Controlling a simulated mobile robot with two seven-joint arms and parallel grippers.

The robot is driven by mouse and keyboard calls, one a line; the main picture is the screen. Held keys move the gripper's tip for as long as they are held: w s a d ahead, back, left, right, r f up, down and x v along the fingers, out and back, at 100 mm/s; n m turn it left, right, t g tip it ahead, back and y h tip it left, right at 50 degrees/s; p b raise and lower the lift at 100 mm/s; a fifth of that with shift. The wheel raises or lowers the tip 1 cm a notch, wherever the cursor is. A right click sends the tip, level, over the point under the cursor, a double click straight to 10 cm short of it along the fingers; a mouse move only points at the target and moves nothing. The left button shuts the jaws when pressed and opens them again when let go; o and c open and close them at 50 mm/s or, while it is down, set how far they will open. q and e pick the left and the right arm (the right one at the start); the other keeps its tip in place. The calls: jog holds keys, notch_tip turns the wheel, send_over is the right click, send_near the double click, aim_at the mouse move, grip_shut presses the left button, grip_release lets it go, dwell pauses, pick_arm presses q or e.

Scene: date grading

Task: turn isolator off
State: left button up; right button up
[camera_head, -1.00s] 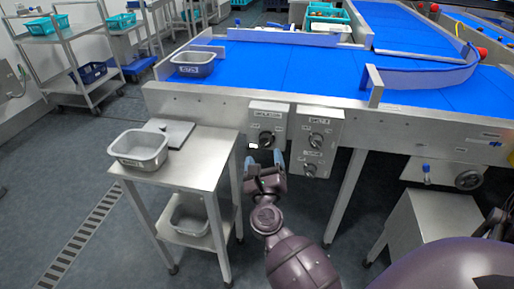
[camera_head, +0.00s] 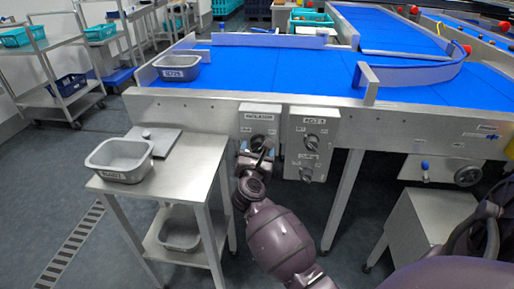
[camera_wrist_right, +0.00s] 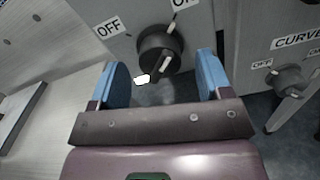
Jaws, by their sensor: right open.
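The isolator box (camera_head: 260,119) is a grey panel on the front of the conveyor frame, with a label on top and a dark rotary knob (camera_head: 257,141). In the right wrist view the knob (camera_wrist_right: 158,50) sits between OFF at upper left and ON at upper right, and its white mark points up toward ON. My right gripper (camera_head: 254,161) is just below and in front of the knob. In the wrist view its blue fingers (camera_wrist_right: 164,80) are open, one on each side of the knob's lower part; I cannot tell whether they touch it. My left gripper is not in view.
A second switch box (camera_head: 311,130) with two knobs is close on the right; its CURVE knob (camera_wrist_right: 288,78) is near my right finger. A steel table (camera_head: 190,165) with a grey tub (camera_head: 122,160) stands at left. The blue belt (camera_head: 290,70) is above.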

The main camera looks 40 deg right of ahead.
jog(key=shift+x, duration=1.25)
jog(key=c, duration=0.9)
